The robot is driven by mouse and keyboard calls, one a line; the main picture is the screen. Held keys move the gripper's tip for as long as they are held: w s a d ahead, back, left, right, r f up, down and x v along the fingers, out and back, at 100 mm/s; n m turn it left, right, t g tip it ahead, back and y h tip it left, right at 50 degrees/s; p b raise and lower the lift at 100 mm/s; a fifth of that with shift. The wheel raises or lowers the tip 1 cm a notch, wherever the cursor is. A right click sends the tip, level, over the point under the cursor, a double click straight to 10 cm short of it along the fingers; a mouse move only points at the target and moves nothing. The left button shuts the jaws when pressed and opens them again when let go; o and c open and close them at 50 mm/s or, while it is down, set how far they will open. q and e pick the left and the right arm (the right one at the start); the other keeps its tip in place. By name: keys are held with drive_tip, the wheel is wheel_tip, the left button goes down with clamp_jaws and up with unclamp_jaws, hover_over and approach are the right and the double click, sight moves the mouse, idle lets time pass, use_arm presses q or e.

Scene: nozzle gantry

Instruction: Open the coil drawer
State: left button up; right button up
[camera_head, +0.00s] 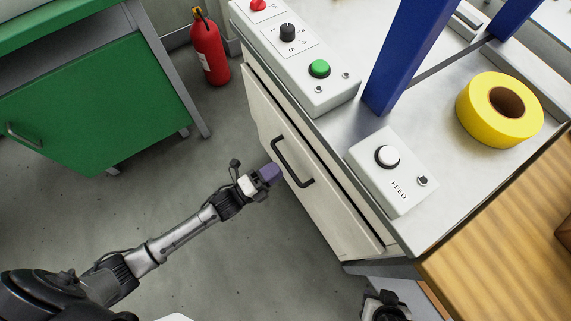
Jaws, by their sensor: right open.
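The coil drawer (325,212) is a pale front panel on the side of the grey-topped machine. A dark gap runs along its upper edge; I cannot tell how far it stands out. Its black bar handle (291,165) is in the middle of the panel. My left gripper (273,174), with purple fingertips, is just to the left of the handle, close to it. Whether it touches the handle or how far its jaws are apart is unclear. My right gripper (386,306) shows only in part at the bottom edge, below the drawer's near corner, and is open.
The machine top carries a control box (303,65), a FEED button box (391,172), a blue post (405,50) and a yellow tape roll (500,108). A green cabinet (85,105) and a red fire extinguisher (210,48) stand left.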

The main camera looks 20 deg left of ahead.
sight(285, 164)
use_arm(q)
drive_tip(key=shift+b+x, duration=0.6)
drive_tip(key=shift+x, duration=1.5)
clamp_jaws()
